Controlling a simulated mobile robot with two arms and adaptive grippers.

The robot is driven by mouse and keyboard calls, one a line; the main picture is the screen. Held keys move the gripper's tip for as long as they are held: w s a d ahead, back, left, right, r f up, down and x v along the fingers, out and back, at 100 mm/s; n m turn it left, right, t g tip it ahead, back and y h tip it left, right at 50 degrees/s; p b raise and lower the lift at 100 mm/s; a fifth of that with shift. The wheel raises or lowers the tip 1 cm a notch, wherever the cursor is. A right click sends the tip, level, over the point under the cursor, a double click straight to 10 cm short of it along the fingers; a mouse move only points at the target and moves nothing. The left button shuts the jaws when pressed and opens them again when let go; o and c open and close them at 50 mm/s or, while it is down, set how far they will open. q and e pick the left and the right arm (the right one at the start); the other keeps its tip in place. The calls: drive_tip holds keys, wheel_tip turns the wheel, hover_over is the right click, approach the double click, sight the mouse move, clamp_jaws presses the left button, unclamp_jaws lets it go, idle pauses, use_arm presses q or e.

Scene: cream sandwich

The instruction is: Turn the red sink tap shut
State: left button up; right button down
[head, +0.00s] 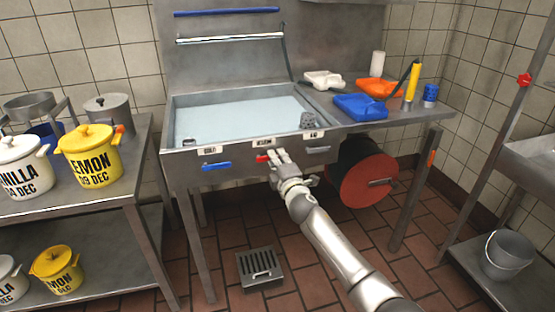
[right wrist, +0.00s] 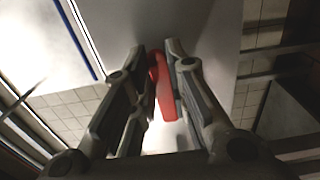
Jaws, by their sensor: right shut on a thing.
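The red sink tap (head: 262,157) is a lever on the front panel of the steel sink (head: 180,165), under a small label. My right gripper (head: 275,158) is at the tap and covers part of it in the head view. In the right wrist view the red tap lever (right wrist: 165,92) lies between the two fingers of my right gripper (right wrist: 160,60), which are shut on it. A blue lever (head: 216,165) is to the left on the same panel, and a grey one (head: 318,149) is to the right. My left gripper is not in view.
The sink basin holds pale water (head: 240,118). Blue (head: 360,106) and orange (head: 377,88) trays stand on the right counter. A red drum (head: 368,180) is below it. Yellow (head: 90,155) and white (head: 22,165) pots stand on the left table. A floor drain (head: 261,268) lies in front.

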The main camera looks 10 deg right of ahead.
idle(0.3)
drive_tip(key=c, duration=1.4)
unclamp_jaws()
drive_tip(key=s, duration=1.2)
drive_tip(key=shift+d, duration=0.2)
